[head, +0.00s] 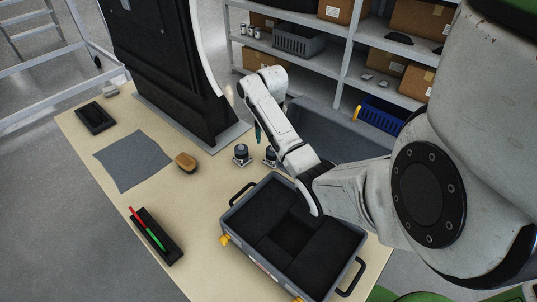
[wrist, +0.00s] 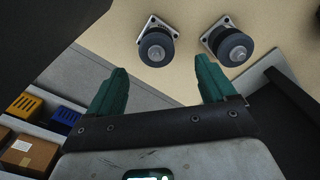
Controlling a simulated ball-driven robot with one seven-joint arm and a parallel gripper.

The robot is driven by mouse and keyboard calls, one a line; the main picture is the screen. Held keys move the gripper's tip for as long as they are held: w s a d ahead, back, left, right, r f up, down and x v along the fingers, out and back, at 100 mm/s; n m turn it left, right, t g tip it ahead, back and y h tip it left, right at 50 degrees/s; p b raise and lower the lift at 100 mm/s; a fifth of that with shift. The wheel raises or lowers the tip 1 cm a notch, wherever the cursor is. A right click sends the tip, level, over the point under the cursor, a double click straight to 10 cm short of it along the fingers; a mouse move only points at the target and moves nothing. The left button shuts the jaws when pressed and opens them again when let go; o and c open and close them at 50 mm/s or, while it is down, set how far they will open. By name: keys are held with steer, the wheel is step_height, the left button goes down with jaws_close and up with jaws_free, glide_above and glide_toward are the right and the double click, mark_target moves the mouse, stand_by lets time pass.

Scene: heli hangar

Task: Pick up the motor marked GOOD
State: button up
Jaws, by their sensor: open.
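Two small motors with dark round tops and pale square bases stand side by side on the table. In the head view one motor (head: 241,154) is at the left and the other motor (head: 270,156) is partly behind my arm. In the wrist view they show as a left motor (wrist: 157,46) and a right motor (wrist: 229,44). No GOOD marking can be read on either. My gripper (wrist: 162,82) has teal fingers, spread apart and empty, with both motors beyond the fingertips. In the head view my gripper (head: 257,131) is just above and behind the motors, mostly hidden by my arm.
An open grey case (head: 232,215) with black foam stands in front of the motors. A tall black panel (head: 165,60) stands behind. Shelves (head: 345,60) are at the back.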

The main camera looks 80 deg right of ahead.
mark_target(273, 153)
step_height(273, 153, down, 3)
steer(key=shift+f, duration=0.1)
steer(key=shift+s+a+f, duration=0.1)
steer(key=shift+s+f, duration=0.05)
steer(key=shift+f, duration=1.2)
steer(key=shift+s+a+f, duration=0.1)
steer(key=shift+f, duration=1.25)
steer(key=shift+d, duration=0.1)
steer(key=c, duration=1.5)
